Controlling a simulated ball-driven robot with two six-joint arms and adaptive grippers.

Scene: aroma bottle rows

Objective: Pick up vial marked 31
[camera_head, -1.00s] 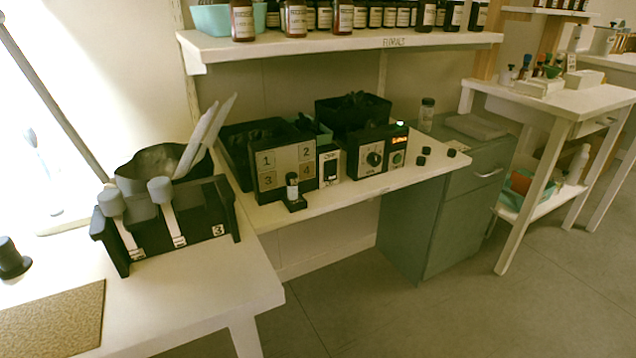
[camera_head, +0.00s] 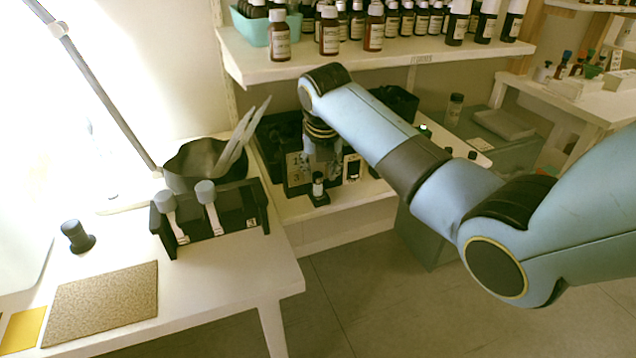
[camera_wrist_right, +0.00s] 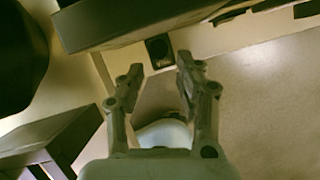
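A small vial (camera_head: 318,181) with a dark cap and a pale label stands upright in a black stand (camera_head: 318,199) at the front of the low shelf. Its marking is too small to read, so I cannot tell whether it is 31. My right gripper (camera_head: 322,172) points down, just behind or above the vial; the exact gap is unclear. In the right wrist view my right gripper (camera_wrist_right: 156,75) is open, with nothing between its fingers. A small black block (camera_wrist_right: 159,50), probably the stand, lies just beyond the fingertips. My left gripper is not in view.
A numbered black box (camera_head: 298,172) stands close behind the vial. A black rack (camera_head: 235,215) with two grey-capped tools is to its left. The upper shelf (camera_head: 400,52), crowded with brown bottles, overhangs the area. The shelf's front edge opens onto clear floor.

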